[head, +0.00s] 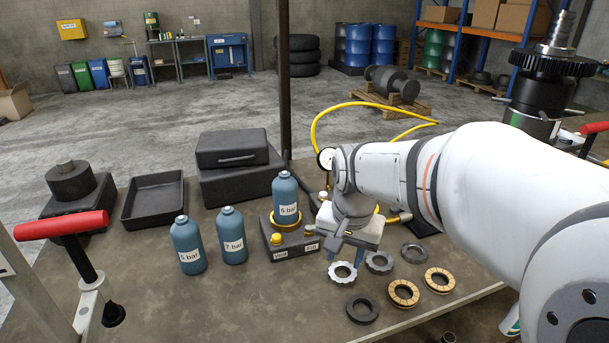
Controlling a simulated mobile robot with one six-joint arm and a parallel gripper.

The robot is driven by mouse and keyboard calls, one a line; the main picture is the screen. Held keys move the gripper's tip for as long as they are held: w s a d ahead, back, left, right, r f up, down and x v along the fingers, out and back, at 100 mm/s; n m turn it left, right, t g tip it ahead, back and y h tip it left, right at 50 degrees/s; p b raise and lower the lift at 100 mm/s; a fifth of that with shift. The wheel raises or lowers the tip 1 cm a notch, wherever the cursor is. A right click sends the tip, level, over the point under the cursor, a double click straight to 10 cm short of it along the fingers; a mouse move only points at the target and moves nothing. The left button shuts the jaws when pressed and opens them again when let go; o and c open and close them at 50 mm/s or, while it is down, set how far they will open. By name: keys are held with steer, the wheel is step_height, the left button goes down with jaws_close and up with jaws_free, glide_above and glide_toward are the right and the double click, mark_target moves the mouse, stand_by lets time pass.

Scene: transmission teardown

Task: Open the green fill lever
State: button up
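A dark charging block (290,246) stands on the bench, with labels that seem to read Vent (280,254) and Fill (311,247) on its front. A blue bottle marked 6 bar (286,200) stands upright in a yellow ring on it. A small yellow knob (277,239) sits above the Vent label. I cannot make out a green lever; the block's right end is partly behind my gripper. My gripper (346,252) points down just right of the Fill label, close to the block. Its finger gap is too small to judge, and contact is unclear.
Blue bottles marked 5 bar (187,246) and 7 bar (232,236) stand to the left. Several rings and discs (362,310) lie in front right. A gauge (326,159) and a yellow hose (345,107) are behind my gripper.

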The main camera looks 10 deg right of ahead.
steer(key=w+r+m+p, duration=0.1)
steer(key=w+m+p, duration=0.1)
steer(key=w, duration=0.3)
steer(key=w+r+m+g+p, duration=0.1)
steer(key=w+m+p, duration=0.1)
steer(key=w+m, duration=0.2)
steer(key=w+r+m+p, duration=0.1)
steer(key=w+m+p, duration=0.1)
steer(key=w, duration=0.6)
steer(key=shift+w+d+m+g+p, duration=0.15)
steer(key=shift+m+g+p, duration=0.15)
steer(key=shift+m, duration=0.5)
steer(key=shift+w+f, duration=0.1)
steer(key=shift+w, duration=0.2)
steer(key=shift+f+m, duration=0.3)
step_height(320, 180, down, 7)
steer(key=shift+f+p, duration=0.15)
steer(key=shift+p, duration=0.65)
jaws_close()
